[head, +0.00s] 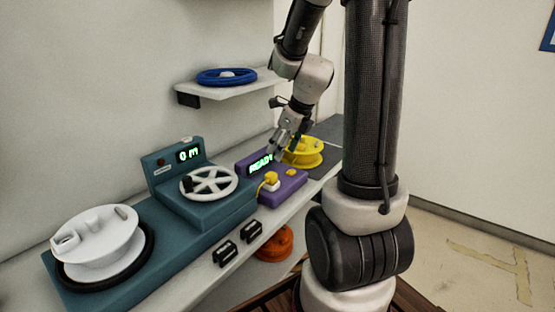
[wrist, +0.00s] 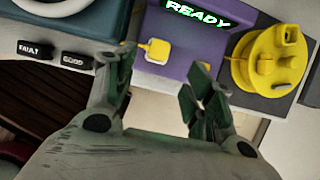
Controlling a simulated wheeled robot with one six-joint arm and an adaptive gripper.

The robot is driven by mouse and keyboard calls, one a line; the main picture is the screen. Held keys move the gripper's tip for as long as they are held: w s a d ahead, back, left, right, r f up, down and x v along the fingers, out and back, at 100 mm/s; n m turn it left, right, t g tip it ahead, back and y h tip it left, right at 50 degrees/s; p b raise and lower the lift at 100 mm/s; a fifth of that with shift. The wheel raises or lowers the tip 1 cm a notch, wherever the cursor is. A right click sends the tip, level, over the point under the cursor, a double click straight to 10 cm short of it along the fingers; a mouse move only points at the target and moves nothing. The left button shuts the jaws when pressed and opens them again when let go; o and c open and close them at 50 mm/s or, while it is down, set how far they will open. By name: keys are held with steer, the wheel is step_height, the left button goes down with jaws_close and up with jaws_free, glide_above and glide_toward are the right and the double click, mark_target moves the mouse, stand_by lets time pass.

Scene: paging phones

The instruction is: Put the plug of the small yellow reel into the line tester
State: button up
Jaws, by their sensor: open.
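The line tester (head: 279,190) is a purple box with a green "READY" display. It also shows in the wrist view (wrist: 185,42). A yellow plug (head: 271,180) stands at a white socket on its top, with a short bit of yellow cord at its left; it shows in the wrist view too (wrist: 157,50). How deep it sits I cannot tell. The small yellow reel (head: 304,154) lies on a dark mat to the right of the tester, also in the wrist view (wrist: 272,60). My gripper (wrist: 162,82) is open and empty, over the tester's near side, with the plug beyond its fingers.
A teal winding machine (head: 205,205) with a white handwheel, "0 M" display and white reel (head: 102,243) stands left. A blue reel (head: 227,76) lies on the shelf above. An orange reel (head: 273,245) is below the bench. Two black labels (head: 238,243) are on the bench's front.

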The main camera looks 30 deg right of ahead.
steer(key=s+a+r+n, duration=0.2)
steer(key=s+n, duration=0.4)
steer(key=n, duration=0.4)
steer(key=s+a+r+n+h, duration=0.1)
steer(key=s+r+n, duration=0.4)
steer(key=n, duration=0.6)
steer(key=s+a+r+n, duration=0.3)
steer(key=s+n, duration=0.5)
steer(key=n, duration=0.3)
steer(key=shift+s+a+r+h, duration=0.3)
steer(key=shift+a+r, duration=0.05)
steer(key=shift+r, duration=0.15)
